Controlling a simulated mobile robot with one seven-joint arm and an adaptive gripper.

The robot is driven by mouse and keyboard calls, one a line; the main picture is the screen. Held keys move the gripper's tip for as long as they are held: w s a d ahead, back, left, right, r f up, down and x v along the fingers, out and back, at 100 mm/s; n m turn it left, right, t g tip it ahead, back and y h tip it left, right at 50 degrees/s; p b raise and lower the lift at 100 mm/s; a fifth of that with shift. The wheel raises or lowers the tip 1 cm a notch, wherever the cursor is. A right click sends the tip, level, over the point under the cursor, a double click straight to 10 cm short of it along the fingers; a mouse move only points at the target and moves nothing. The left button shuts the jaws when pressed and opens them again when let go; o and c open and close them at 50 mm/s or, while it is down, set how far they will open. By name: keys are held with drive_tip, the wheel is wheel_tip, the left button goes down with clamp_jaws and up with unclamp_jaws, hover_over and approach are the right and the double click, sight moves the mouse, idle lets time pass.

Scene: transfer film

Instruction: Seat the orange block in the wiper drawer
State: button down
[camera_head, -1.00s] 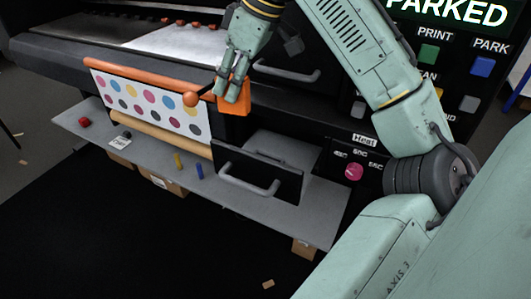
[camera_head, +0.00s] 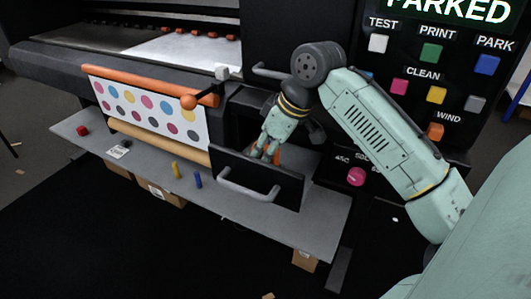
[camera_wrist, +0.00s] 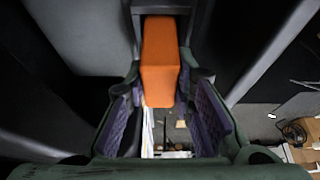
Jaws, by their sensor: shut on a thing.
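The orange block (camera_wrist: 160,62) shows in the wrist view between my fingertips. In the head view only a sliver of it (camera_head: 277,157) shows beside my fingers. My gripper (camera_head: 267,152) is shut on the block and points down just behind the front panel of the open wiper drawer (camera_head: 285,187). The fingertips are partly behind the panel's top edge. The panel hides the drawer's inside, so I cannot tell whether the block touches the drawer's floor or seat. In the wrist view my gripper (camera_wrist: 163,90) has a purple pad on each side.
The drawer's grey handle (camera_head: 250,188) faces forward over the grey shelf (camera_head: 225,212). The control panel (camera_head: 440,85) stands at right.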

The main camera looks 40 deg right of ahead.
drive_tip(key=shift+f, duration=0.4)
drive_tip(key=shift+f, duration=0.2)
drive_tip(key=c, duration=1.4)
unclamp_jaws()
drive_tip(key=shift+o, duration=0.2)
drive_tip(key=shift+r, duration=0.1)
drive_tip(key=shift+r, duration=0.45)
drive_tip(key=v, duration=1.1)
drive_tip(key=shift+s, duration=0.2)
drive_tip(key=shift+s, duration=0.1)
